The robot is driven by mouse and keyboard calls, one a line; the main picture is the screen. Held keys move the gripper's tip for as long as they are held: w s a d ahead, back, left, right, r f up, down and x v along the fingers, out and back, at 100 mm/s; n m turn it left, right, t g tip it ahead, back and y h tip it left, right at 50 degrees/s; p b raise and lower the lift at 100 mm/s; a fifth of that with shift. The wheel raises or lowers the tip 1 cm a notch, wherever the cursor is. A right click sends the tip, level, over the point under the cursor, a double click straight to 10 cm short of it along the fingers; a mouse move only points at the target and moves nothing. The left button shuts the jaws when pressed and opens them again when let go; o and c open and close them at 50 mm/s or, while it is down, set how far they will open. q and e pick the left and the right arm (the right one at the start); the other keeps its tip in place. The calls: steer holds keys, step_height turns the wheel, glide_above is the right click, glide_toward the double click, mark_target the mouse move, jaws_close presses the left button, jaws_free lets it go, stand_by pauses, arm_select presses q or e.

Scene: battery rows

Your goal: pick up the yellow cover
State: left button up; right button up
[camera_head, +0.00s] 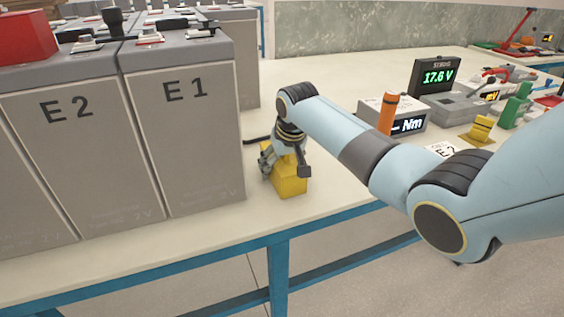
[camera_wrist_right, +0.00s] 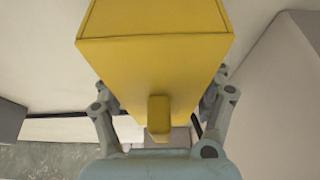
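The yellow cover (camera_head: 291,180) is a box-like piece on the bench, just right of the battery marked E1. My right gripper (camera_head: 284,168) is at the cover from above, its fingers on either side. In the right wrist view the yellow cover (camera_wrist_right: 155,60) fills the upper middle, with a small tab towards the gripper. The fingers of my right gripper (camera_wrist_right: 160,105) flank it, but their tips are hidden behind the cover. I cannot tell whether they press on it. My left gripper is in neither view.
The tall grey battery E1 (camera_head: 185,125) stands close left of the gripper, with battery E2 (camera_head: 70,150) beside it. A torque display box (camera_head: 400,118), an orange cylinder (camera_head: 388,112) and a voltage display (camera_head: 436,76) stand to the right. The bench's front edge is near.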

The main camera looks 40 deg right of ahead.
steer(key=c, duration=0.8)
steer(key=shift+r, duration=0.1)
